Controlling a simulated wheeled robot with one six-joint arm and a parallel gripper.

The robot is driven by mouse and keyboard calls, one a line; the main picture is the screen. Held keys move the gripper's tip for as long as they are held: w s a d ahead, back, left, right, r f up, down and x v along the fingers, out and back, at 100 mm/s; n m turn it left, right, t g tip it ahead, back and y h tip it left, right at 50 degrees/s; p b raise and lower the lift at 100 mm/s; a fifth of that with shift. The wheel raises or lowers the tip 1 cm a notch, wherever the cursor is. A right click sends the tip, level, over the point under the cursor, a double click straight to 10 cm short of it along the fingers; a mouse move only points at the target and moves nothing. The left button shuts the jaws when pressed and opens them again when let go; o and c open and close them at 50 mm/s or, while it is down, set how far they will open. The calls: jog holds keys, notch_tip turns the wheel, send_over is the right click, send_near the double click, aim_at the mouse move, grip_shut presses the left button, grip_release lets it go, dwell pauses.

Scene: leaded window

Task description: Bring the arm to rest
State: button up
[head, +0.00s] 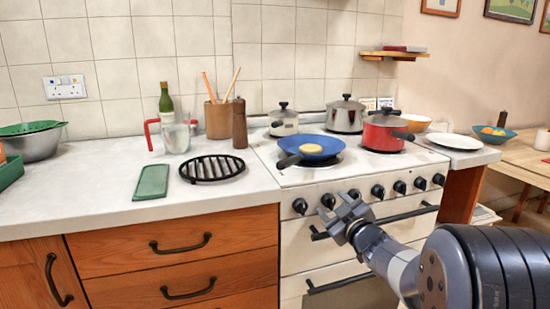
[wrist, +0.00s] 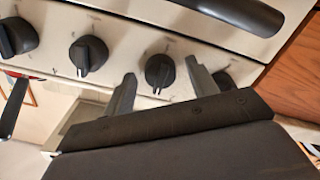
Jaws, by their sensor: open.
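My gripper (head: 343,211) is open and empty in the head view. It is in front of the cream stove (head: 310,258), close to the row of black knobs on its front. In the wrist view my gripper's two fingers (wrist: 160,90) stand apart with a black knob (wrist: 160,70) showing between them. I cannot tell whether the fingers touch the stove. My arm (head: 440,265) reaches in from the lower right of the head view.
A blue pan (head: 322,141) with a yellow item in it, a red lidded pot (head: 383,133) and steel pots stand on the stove. An oven handle (head: 400,213) sticks out near my gripper. The counter (head: 90,205) at left has free room at its front.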

jog(key=m+p, duration=0.2)
jog(key=m, duration=0.1)
jog(key=m+p, duration=0.3)
jog(key=shift+r+m, duration=0.2)
jog(key=shift+m, duration=0.1)
jog(key=v, duration=1)
jog(key=shift+s+f+p, duration=0.15)
jog(key=shift+s+p, duration=0.2)
jog(key=shift+s, duration=0.05)
jog(key=shift+d, duration=0.15)
